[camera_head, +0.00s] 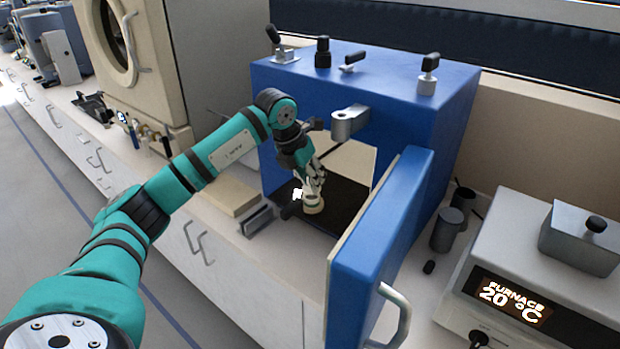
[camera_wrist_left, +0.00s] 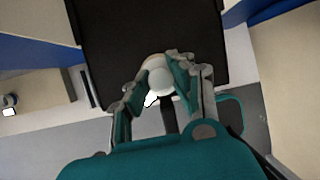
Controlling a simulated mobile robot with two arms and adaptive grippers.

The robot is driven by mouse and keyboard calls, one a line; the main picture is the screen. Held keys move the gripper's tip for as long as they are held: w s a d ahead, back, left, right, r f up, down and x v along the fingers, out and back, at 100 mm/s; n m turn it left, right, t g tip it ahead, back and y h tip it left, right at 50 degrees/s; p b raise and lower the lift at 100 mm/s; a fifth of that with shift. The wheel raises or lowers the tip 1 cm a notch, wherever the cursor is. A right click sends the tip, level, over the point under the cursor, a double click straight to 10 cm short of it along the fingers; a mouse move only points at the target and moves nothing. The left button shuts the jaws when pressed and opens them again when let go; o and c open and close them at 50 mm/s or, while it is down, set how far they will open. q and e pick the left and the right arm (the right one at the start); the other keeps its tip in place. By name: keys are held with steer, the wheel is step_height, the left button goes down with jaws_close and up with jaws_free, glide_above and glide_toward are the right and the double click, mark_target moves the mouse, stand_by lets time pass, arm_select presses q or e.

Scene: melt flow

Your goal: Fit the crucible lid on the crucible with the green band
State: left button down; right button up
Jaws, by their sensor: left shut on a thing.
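My left gripper (camera_head: 312,186) reaches into the open front of the blue box furnace (camera_head: 430,110). It is shut on a small pale round piece (camera_wrist_left: 160,82), seen between the fingertips in the left wrist view. A short pale cylinder (camera_head: 313,207), probably a crucible, is directly under the fingertips at the dark plate (camera_head: 345,205) in the furnace mouth. I cannot tell whether the held piece is the lid or whether it touches the cylinder. The fingers hide part of both. No green band can be made out. My right gripper is not in view.
The open blue door (camera_head: 385,245) stands to the right of the gripper. A beige block (camera_head: 228,193) and a grey metal piece (camera_head: 257,220) lie left of the opening.

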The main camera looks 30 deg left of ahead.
arm_select(q)
steer(key=shift+f+b, duration=0.6)
steer(key=shift+f, duration=0.3)
steer(key=c, duration=1.1)
jaws_free()
steer(key=shift+o, duration=0.2)
steer(key=shift+r, duration=0.1)
steer(key=shift+r, duration=0.2)
steer(key=v, duration=1.1)
steer(key=shift+r, duration=0.25)
steer(key=shift+s+a+f, duration=0.1)
steer(key=shift+s, duration=0.1)
